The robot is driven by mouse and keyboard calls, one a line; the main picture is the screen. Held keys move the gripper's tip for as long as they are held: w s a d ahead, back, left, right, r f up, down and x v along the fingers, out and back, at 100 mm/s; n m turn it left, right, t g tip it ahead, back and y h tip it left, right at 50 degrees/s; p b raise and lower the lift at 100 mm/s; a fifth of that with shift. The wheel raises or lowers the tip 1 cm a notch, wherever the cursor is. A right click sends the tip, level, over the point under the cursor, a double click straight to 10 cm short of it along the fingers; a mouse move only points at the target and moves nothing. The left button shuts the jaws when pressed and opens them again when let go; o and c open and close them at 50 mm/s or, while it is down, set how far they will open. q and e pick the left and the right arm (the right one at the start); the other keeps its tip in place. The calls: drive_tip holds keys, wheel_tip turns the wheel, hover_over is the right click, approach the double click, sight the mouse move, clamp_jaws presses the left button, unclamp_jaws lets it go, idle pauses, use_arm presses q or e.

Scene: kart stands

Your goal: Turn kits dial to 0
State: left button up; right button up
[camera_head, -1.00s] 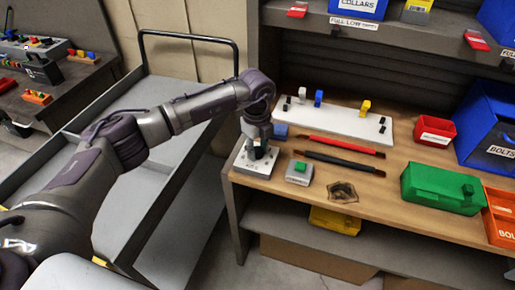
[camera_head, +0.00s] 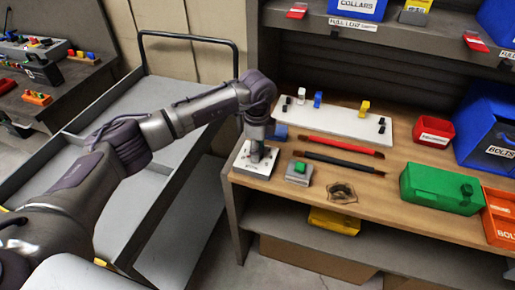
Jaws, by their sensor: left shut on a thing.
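The dial unit is a white square plate (camera_head: 246,168) with small dark marks, at the left end of the wooden workbench (camera_head: 385,200). My left gripper (camera_head: 257,156) points down over the middle of this plate. It is shut on the dial knob, which its fingers and wrist mostly hide. The number the dial points to cannot be read. My right gripper is not in view.
A grey box with a green button (camera_head: 300,168) stands just right of the plate. A blue block (camera_head: 280,131) sits behind. Red (camera_head: 340,145) and black rods, a white board (camera_head: 340,120) and a green case (camera_head: 440,188) lie further right. A grey cart (camera_head: 180,90) stands left.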

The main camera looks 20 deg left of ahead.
use_arm(q)
drive_tip(key=shift+w+r, duration=0.1)
drive_tip(key=o, duration=1.1)
drive_tip(key=shift+o, duration=0.2)
wheel_tip(320, 180, up, 12)
drive_tip(key=shift+s, duration=0.2)
